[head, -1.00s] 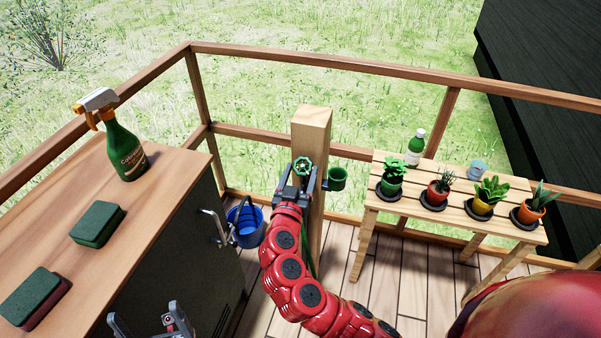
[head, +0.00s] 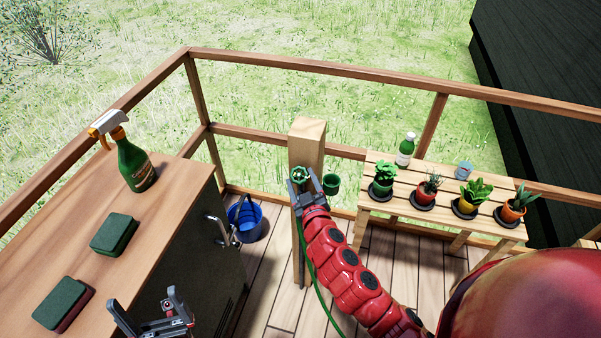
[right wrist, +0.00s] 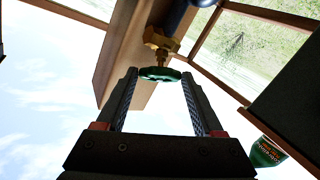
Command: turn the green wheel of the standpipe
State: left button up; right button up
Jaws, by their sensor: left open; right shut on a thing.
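The standpipe is a wooden post (head: 307,140) at the railing, with a green wheel (head: 299,174) on its near side. In the right wrist view the wheel (right wrist: 160,74) sits on a brass valve, between the fingertips. My right gripper (head: 302,184) is shut on the wheel, and its fingers hide part of it in the head view. My left gripper (head: 182,302) is open and empty beside the cabinet, low in the head view, well away from the standpipe.
A blue bucket (head: 247,222) stands on the deck left of the post. A cabinet (head: 185,185) with a spray bottle (head: 136,166) and sponges is at left. A slatted table (head: 440,214) with potted plants is at right.

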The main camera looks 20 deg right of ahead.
jog(key=shift+n+y+p, duration=0.3)
jog(key=o, duration=1.4)
jog(key=shift+c, duration=0.2)
jog(key=shift+s+d, duration=0.1)
jog(key=shift+s, duration=0.2)
jog(key=s+r+p, duration=0.2)
jog(key=s, duration=1.4)
jog(key=shift+s+a, duration=0.35)
jog(key=shift+a, duration=0.05)
